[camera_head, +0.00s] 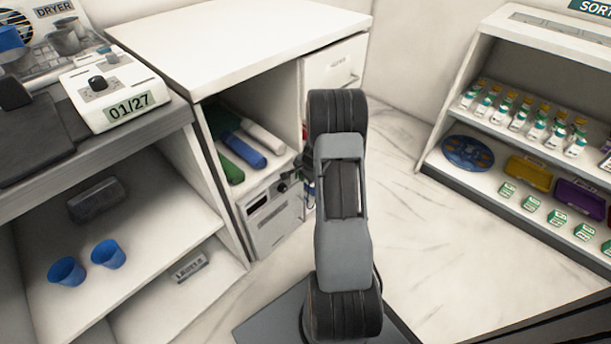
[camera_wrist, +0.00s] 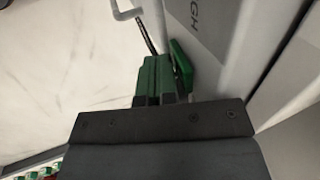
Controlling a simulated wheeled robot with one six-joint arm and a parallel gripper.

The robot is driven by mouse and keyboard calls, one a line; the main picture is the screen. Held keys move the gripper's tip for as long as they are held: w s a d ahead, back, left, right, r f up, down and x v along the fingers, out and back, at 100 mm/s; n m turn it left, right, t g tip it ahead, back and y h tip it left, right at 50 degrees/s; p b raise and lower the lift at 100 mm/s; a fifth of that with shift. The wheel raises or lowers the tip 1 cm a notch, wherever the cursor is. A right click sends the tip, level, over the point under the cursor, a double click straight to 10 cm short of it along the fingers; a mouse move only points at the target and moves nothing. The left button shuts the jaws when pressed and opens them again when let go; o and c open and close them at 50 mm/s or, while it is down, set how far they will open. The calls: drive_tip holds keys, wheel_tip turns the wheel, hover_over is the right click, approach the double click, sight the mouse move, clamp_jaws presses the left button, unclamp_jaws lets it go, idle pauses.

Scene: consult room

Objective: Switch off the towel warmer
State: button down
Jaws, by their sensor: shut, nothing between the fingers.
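A pale box unit (camera_head: 270,218) with a dark front panel and a black knob (camera_head: 282,187) stands in the open cabinet bay, under rolled green, blue and white towels; it looks like the towel warmer. My arm covers its right side in the head view. My gripper (camera_wrist: 158,78) shows in the wrist view with green and dark fingers closed together and empty. It is close beside a pale panel with dark lettering, partly cut off as "GH". A thin dark rod and a white handle-like bar (camera_wrist: 127,12) are just beyond the fingertips. I cannot tell whether the fingers touch anything.
A white cabinet (camera_head: 230,40) surrounds the bay, with a drawer front on its right. A counter at left carries a white device marked 01/27 (camera_head: 112,88); blue cups (camera_head: 67,271) sit below. A shelf of bottles (camera_head: 520,120) stands at right.

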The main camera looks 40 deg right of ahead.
drive_tip(key=shift+r, duration=0.1)
drive_tip(key=shift+r+p, duration=0.65)
drive_tip(key=shift+r, duration=0.1)
drive_tip(key=s+d+r+p, duration=0.1)
drive_tip(key=s+r, duration=0.6)
drive_tip(key=s, duration=0.2)
drive_tip(key=shift+s+d+r+p, duration=0.15)
drive_tip(key=shift+d+r+p, duration=0.15)
drive_tip(key=shift+r, duration=0.1)
idle(0.4)
